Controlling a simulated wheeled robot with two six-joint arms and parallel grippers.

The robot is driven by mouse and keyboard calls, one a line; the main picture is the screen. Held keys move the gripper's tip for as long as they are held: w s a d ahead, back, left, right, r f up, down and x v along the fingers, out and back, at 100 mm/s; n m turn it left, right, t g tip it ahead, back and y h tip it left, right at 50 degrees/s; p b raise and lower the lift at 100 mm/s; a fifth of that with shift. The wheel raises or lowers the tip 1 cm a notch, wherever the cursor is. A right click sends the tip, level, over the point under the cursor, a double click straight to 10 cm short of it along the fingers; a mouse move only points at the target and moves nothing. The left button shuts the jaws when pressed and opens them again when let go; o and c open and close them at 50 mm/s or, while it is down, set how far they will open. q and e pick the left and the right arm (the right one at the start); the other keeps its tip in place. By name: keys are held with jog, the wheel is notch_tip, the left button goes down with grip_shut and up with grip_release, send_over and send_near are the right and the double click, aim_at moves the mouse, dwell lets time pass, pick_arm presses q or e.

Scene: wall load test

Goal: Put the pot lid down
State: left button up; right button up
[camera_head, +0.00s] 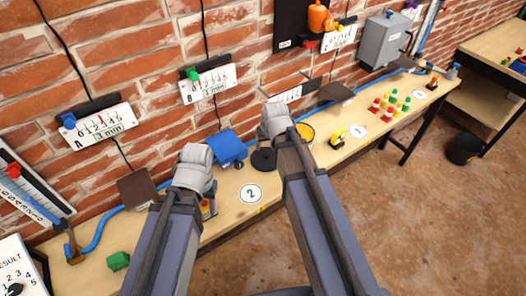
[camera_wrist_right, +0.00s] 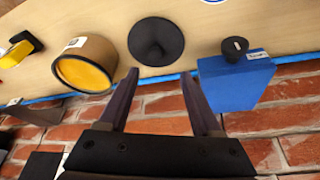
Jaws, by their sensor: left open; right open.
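A round black disc with a raised centre, which looks like the pot lid (camera_head: 264,160), lies on the bench; it also shows in the right wrist view (camera_wrist_right: 157,41). My right gripper (camera_wrist_right: 160,92) is open and empty, its fingers apart on either side below the disc in that picture. In the head view the right gripper (camera_head: 276,120) is above the bench's back edge, its fingertips hidden. My left gripper (camera_head: 195,170) is left of the disc, over the bench; its fingertips are hidden too and nothing shows in it.
A brown-sided round container with a yellow inside (camera_wrist_right: 83,62) stands beside the disc. A blue box (camera_wrist_right: 234,82) with a small black knob-like piece (camera_wrist_right: 235,47) is on the other side. The brick wall is close behind.

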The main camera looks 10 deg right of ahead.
jog(key=s+a+n+g, duration=0.2)
jog(key=s+a, duration=0.4)
jog(key=s, duration=0.3)
jog(key=s+a+f+n+g+h, duration=0.1)
jog(key=s+a+n+g, duration=0.1)
jog(key=s+a, duration=0.4)
jog(key=s, duration=0.3)
jog(key=shift+s+f+g, duration=0.2)
jog(key=shift+s+g, duration=0.05)
jog(key=shift+g, duration=0.05)
pick_arm(q)
jog(key=shift+f, duration=0.15)
pick_arm(e)
jog(key=shift+f, duration=0.1)
pick_arm(q)
jog(key=shift+f+b, duration=0.55)
jog(key=shift+b, duration=0.1)
pick_arm(e)
jog(key=shift+f, duration=0.55)
